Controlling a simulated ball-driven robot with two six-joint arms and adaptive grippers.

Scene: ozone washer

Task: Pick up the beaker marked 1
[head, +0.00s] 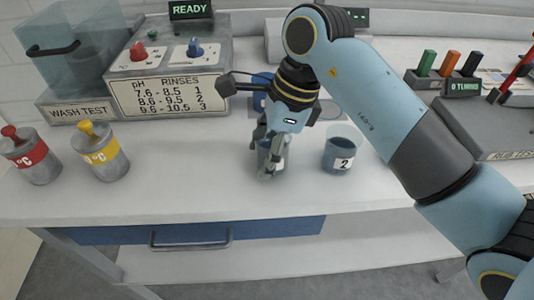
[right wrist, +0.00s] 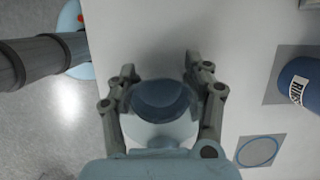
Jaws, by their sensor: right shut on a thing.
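A clear beaker (head: 264,148) with bluish liquid stands on the white bench, its white label mostly hidden by fingers, so I cannot read its number. My right gripper (head: 268,162) comes down from above and is shut on this beaker. In the right wrist view the beaker (right wrist: 160,100) sits between the two fingers of the gripper (right wrist: 160,82), one on each side. Another beaker (head: 342,154), marked 2, stands to the right, apart from the gripper. My left gripper is not in view.
A red-labelled canister (head: 32,158) and a yellow-labelled one (head: 102,154) stand at left. Behind them is a control box (head: 165,80) with knobs and a pH chart. A blue bottle (right wrist: 300,82) stands near the gripper. The bench front is clear.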

